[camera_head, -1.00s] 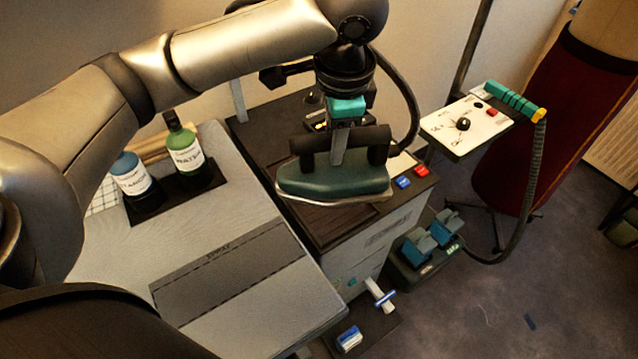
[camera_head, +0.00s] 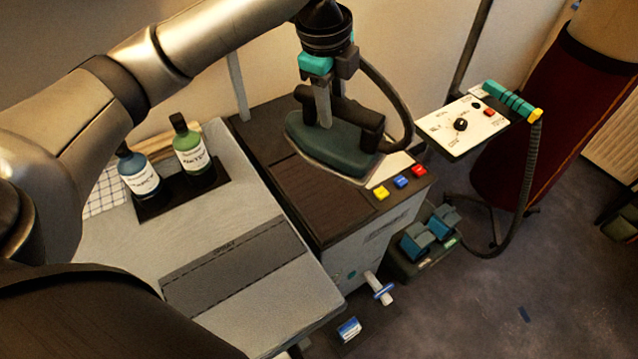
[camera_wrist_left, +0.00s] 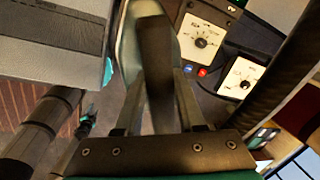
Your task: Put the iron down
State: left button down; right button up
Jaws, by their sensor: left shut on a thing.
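The iron (camera_head: 325,148) has a dark green body, a pale soleplate edge and a black handle. My left gripper (camera_head: 324,112) is shut on its handle from above. In the head view the iron is over the back part of the dark-topped cabinet (camera_head: 278,165), nose pointing to the upper left. I cannot tell whether its sole touches the top or hangs just above it. In the left wrist view the dark handle (camera_wrist_left: 155,60) is between the fingers, with part of the iron's body (camera_wrist_left: 127,45) beside it. My right gripper is not in view.
A brown slatted area (camera_head: 335,205) on the cabinet top is clear. Yellow, blue and red buttons (camera_head: 401,182) line its edge. A grey ironing surface (camera_head: 215,225) with a blue bottle (camera_head: 138,178) and a green bottle (camera_head: 190,150) is at left. A control panel (camera_head: 463,125) stands at right.

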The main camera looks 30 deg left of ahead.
aim_at(314, 125)
pick_arm(q)
jog(key=shift+w+a+r+m+h+p, duration=0.25)
jog(key=shift+w+a+r+m+p, duration=0.3)
jog(key=shift+m, duration=0.65)
jog(key=shift+w+a+r+m+h+p, duration=0.3)
jog(key=shift+w+a+r+m, duration=0.25)
jog(key=shift+m, duration=0.65)
jog(key=s+a+b+x, duration=0.1)
jog(key=x, duration=0.8)
jog(key=s+a+f+b+x, duration=0.1)
jog(key=s+x, duration=0.1)
jog(key=x, duration=0.8)
jog(key=shift+s+f, duration=0.2)
jog(key=shift+f, duration=0.1)
jog(key=c, duration=0.5)
grip_release()
jog(key=shift+s+f, duration=0.1)
jog(key=shift+f, duration=0.05)
jog(key=p+v, duration=0.1)
jog(key=v, duration=1.1)
jog(key=shift+r+p, duration=0.2)
jog(key=shift+p, duration=0.1)
